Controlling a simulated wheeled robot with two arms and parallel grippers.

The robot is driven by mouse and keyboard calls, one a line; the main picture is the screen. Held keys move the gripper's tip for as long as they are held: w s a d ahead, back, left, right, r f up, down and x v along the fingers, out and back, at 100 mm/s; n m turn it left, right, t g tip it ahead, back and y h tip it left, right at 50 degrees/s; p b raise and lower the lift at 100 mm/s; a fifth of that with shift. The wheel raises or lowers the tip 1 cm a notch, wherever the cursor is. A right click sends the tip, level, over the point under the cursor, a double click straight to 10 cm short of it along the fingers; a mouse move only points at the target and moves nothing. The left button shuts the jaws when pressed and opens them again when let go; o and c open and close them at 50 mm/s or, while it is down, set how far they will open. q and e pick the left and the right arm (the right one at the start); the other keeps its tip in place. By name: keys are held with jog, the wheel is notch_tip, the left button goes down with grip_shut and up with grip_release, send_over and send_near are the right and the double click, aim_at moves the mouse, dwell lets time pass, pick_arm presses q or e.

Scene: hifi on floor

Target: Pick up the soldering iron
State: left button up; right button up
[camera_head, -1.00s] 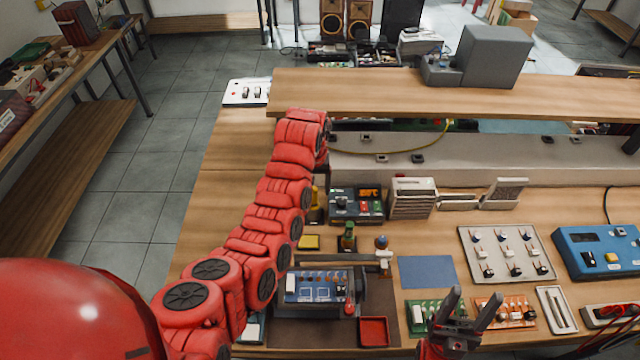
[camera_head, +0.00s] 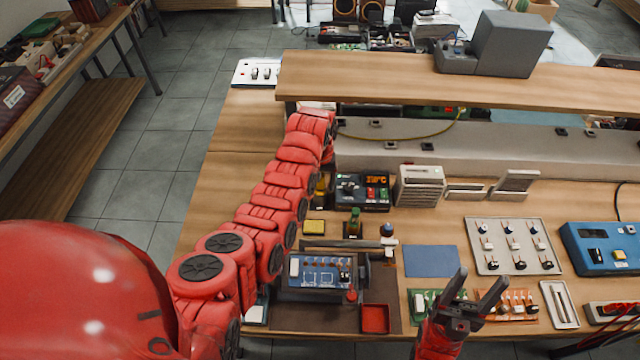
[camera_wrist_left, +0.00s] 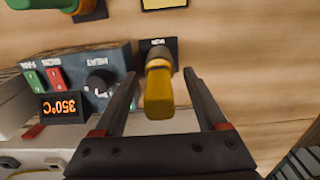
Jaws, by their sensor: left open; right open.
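The soldering iron, with a yellow grip, stands in a small dark holder beside the soldering station (camera_head: 362,190). In the head view the iron (camera_head: 320,188) is partly hidden by my left arm. In the left wrist view the iron (camera_wrist_left: 159,90) is between the two open fingers of my left gripper (camera_wrist_left: 160,80), with gaps on both sides. The station (camera_wrist_left: 85,85) with its 350°C display is left of it there. In the head view my left gripper is mostly hidden behind its red arm. My right gripper (camera_head: 480,281) is open and empty over the bench front.
A raised shelf (camera_head: 380,82) runs along the back of the bench. A circuit board holder (camera_head: 318,272), a red tray (camera_head: 375,319), a blue mat (camera_head: 431,261) and a switch panel (camera_head: 513,246) lie in front. Bare wood (camera_head: 225,205) is left of my arm.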

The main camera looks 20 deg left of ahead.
pick_arm(q)
jog(key=shift+w+f, duration=0.1)
jog(key=shift+c, duration=0.9)
grip_shut()
jog(key=shift+r+b, duration=0.4)
jog(key=shift+r, duration=0.15)
notch_tip(320, 180, up, 4)
jog(key=shift+w+f+b, duration=0.1)
jog(key=shift+b, duration=0.9)
notch_tip(320, 180, up, 4)
jog(key=p, duration=0.3)
jog(key=shift+p, duration=0.3)
jog(key=shift+s+r+p, duration=0.2)
jog(key=shift+r+p, duration=0.1)
jog(key=shift+r, duration=0.35)
